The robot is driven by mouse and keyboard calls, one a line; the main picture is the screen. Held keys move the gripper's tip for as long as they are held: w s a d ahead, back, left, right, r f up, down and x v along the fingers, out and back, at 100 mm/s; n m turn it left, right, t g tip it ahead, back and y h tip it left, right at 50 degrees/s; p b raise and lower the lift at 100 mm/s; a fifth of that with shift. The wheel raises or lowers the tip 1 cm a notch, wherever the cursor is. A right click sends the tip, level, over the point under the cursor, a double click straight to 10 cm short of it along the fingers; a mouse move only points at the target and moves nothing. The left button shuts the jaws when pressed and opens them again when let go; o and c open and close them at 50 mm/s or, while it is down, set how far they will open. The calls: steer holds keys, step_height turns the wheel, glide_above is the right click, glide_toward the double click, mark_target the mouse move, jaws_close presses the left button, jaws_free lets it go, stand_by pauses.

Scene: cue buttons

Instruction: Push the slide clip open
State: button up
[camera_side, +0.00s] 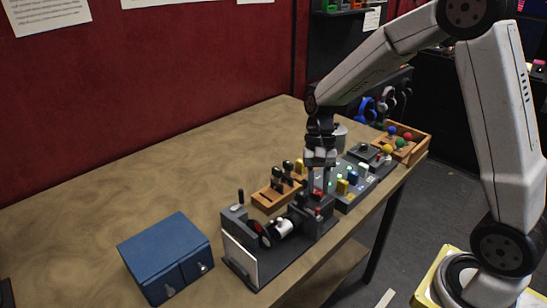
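My gripper (318,192) points down over the row of devices along the table's right edge. Its tips are at the far end of a dark grey device (270,264) with a white upright plate (240,258), a black and white cylinder (281,228) and small red parts (318,209). Whether the fingers touch it, and whether they are open or shut, is too small to tell. I cannot make out for certain which part is the slide clip; my gripper covers some of this area.
A grey panel with colored buttons (352,178) and a wooden block with dark knobs (268,199) stand close around my gripper. A wooden tray with colored balls (421,152) is farther back. A blue box (165,252) stands at the front left. The table's left (130,190) is clear.

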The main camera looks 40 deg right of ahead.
mark_target(317, 208)
steer(key=shift+x, duration=2.6)
jaws_close()
